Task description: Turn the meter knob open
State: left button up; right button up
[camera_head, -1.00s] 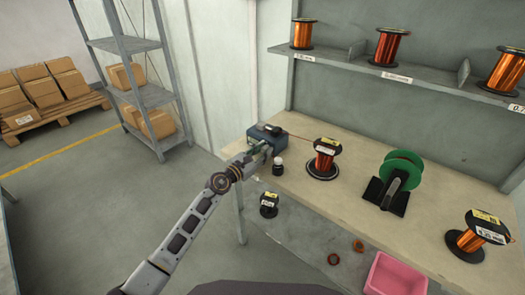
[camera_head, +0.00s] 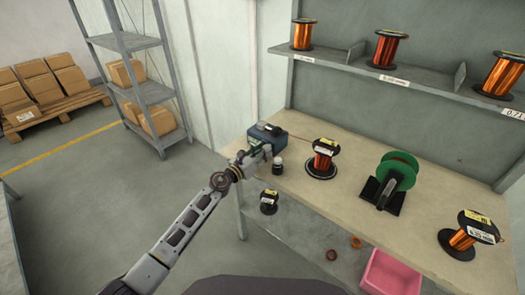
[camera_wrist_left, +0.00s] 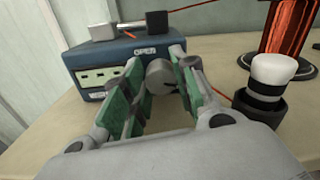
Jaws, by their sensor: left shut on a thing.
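The meter (camera_head: 267,134) is a blue box at the left end of the workbench, with the label "OPEN" on its front in the left wrist view (camera_wrist_left: 98,58). Its round grey knob (camera_wrist_left: 160,75) sticks out below the label. My left gripper (camera_head: 257,150) is at the meter's front. In the left wrist view its green-padded fingers (camera_wrist_left: 156,88) stand on either side of the knob and are shut on it. The fingers hide part of the meter's front. My right gripper is not in view.
A white-capped black bottle (camera_wrist_left: 267,85) stands right beside the gripper. A copper wire spool (camera_head: 323,160) and a green spool on a black stand (camera_head: 398,170) are further right on the bench (camera_head: 335,205). A pink bin (camera_head: 390,272) sits below.

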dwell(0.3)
pick_arm(q)
jog(key=o, duration=0.8)
jog(key=shift+v, duration=6.05)
jog(key=shift+w+r, duration=0.1)
jog(key=shift+c, duration=0.3)
